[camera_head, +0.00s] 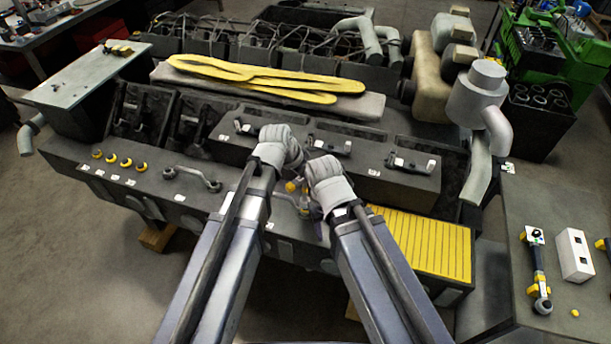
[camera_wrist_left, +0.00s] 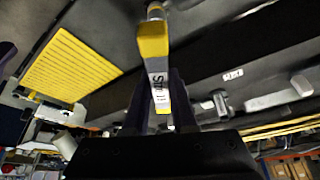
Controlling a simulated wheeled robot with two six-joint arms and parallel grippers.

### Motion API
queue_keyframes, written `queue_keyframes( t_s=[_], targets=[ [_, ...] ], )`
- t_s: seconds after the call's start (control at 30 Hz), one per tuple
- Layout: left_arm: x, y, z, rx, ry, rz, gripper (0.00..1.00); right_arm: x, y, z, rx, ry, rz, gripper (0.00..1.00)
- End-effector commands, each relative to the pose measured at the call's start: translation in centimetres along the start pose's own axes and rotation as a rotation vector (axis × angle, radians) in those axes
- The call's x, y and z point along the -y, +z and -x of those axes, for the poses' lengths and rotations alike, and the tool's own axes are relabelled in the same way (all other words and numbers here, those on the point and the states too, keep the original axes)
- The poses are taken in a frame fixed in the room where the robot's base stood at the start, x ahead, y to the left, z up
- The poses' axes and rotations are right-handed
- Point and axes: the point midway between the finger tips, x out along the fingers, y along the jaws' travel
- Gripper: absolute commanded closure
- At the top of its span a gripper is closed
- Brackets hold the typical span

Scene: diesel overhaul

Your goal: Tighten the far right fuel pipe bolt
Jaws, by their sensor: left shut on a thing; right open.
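My left gripper (camera_head: 287,163) is over the engine's front ledge, and its fingertips are hidden under its wrist in the head view. In the left wrist view its dark fingers (camera_wrist_left: 160,115) are shut on a tool with a yellow and white labelled handle (camera_wrist_left: 154,45). A silver end of it shows at the top edge. A small yellow part (camera_head: 291,186) shows between the grippers in the head view; I cannot tell if it is the tool or a bolt. My right gripper (camera_head: 308,192) is open close beside it, fingers mostly hidden. A grey fuel pipe (camera_head: 192,180) lies left of the grippers; the far right bolt cannot be made out.
Several yellow caps (camera_head: 126,163) sit on the ledge at left. A yellow ribbed plate (camera_head: 430,240) is right of my right arm. A side table at right holds another wrench (camera_head: 540,268) and a white box (camera_head: 574,254). Yellow gaskets (camera_head: 265,78) lie behind.

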Motion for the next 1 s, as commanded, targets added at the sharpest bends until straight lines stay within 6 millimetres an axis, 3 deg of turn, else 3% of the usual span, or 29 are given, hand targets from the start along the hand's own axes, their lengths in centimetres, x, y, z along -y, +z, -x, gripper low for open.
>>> queue_keyframes(
  t_s=[0.6, 1.0],
  targets=[
    [-0.06, -0.08, -0.01, -0.001, -0.167, 0.377, 1.00, 0.00, 0.00, 0.01, 0.000, 0.000, 0.000, 0.50],
    [0.03, -0.06, 0.00, -0.001, -0.203, 0.457, 1.00, 0.00, 0.00, 0.01, 0.000, 0.000, 0.000, 0.50]
  ],
)
